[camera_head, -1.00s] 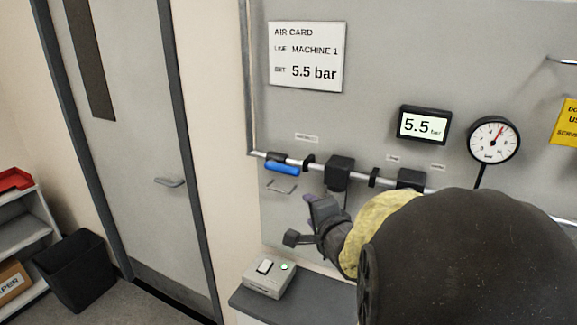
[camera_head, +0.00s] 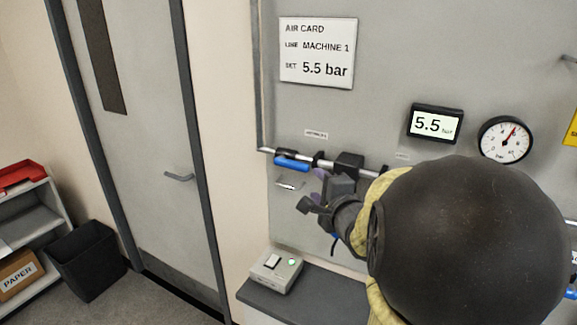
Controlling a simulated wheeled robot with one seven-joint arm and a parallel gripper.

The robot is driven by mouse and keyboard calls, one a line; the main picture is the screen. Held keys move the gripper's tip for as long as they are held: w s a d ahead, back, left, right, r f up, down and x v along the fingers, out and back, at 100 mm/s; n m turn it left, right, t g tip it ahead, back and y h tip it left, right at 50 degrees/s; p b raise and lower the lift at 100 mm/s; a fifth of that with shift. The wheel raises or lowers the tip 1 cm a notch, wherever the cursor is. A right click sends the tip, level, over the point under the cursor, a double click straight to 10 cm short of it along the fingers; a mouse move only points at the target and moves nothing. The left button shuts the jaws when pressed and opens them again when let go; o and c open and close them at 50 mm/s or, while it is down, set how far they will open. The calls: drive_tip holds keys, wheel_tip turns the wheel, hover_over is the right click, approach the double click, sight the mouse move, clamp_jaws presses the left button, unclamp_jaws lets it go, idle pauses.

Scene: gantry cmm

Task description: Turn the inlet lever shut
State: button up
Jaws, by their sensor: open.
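The inlet lever (camera_head: 292,164) is a blue handle lying along the horizontal pipe, at the pipe's left end on the grey panel (camera_head: 390,60). My gripper (camera_head: 313,190) is open and empty, just below and to the right of the lever, apart from it as far as I can tell. My arm hides part of the pipe and the lower panel. A display (camera_head: 434,124) reads 5.5 bar, and a round gauge (camera_head: 505,140) stands to its right. The air card (camera_head: 317,52) reads MACHINE 1, 5.5 bar.
A small grey switch box (camera_head: 273,271) with a green light sits on a shelf (camera_head: 300,296) below. A dark valve block (camera_head: 347,163) is on the pipe to the right. A closed door (camera_head: 140,130) and a bin (camera_head: 88,260) are left.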

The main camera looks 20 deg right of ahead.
sight(302, 169)
drive_tip(key=w, duration=0.4)
drive_tip(key=w+d+f+p, duration=0.1)
drive_tip(key=w, duration=0.4)
drive_tip(key=w+f, duration=0.1)
drive_tip(key=w, duration=0.3)
drive_tip(key=shift+w+d+p, duration=0.2)
drive_tip(key=shift+d+p, duration=0.1)
drive_tip(key=shift+p, duration=0.05)
drive_tip(key=shift+s, duration=0.15)
drive_tip(key=shift+c, duration=0.8)
clamp_jaws()
